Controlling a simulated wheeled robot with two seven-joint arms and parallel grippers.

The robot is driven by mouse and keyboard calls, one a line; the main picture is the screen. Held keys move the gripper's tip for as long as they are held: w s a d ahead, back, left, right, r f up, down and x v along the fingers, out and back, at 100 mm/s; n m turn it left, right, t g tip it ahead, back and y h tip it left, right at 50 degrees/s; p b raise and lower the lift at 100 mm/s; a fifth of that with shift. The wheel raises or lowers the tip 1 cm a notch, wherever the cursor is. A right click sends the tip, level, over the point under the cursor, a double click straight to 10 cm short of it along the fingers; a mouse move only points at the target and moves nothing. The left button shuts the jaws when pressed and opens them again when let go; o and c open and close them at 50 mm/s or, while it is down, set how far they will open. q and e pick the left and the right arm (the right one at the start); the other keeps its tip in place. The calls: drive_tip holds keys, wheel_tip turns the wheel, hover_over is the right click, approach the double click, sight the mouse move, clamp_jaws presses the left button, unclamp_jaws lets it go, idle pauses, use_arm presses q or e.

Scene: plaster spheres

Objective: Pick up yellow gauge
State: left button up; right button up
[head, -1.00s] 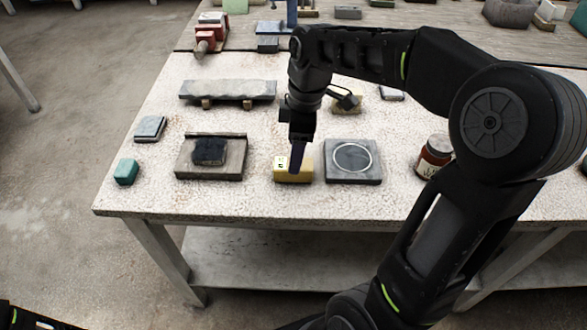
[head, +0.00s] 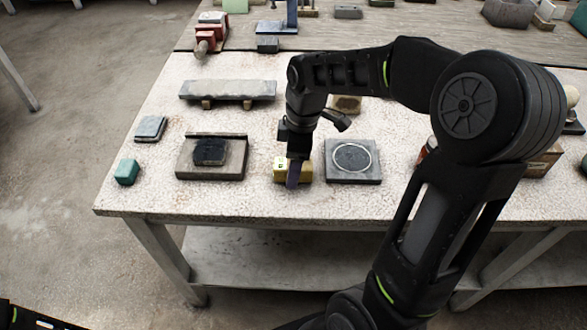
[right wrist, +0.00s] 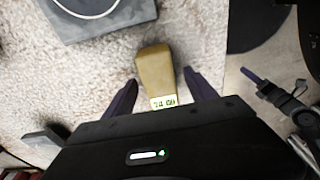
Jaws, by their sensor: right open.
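The yellow gauge (head: 279,172) lies on the speckled worktable, left of the grey slab with a ring. My right gripper (head: 293,178) is down at it and covers part of it in the head view. In the right wrist view the gauge (right wrist: 154,72) shows as a yellow block with a small lit display at its near end. The open fingers of the right gripper (right wrist: 160,78) stand one on each side of it, with gaps visible on both sides. My left gripper is out of view.
The ringed grey slab (head: 353,172) is close on the right. A dark block on a tray (head: 185,170) lies to the left, with a teal block (head: 127,172) beyond. A long stone bar (head: 228,90) lies behind. The front table strip is clear.

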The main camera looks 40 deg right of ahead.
drive_tip(key=shift+f, duration=0.2)
idle(0.6)
clamp_jaws()
idle(0.7)
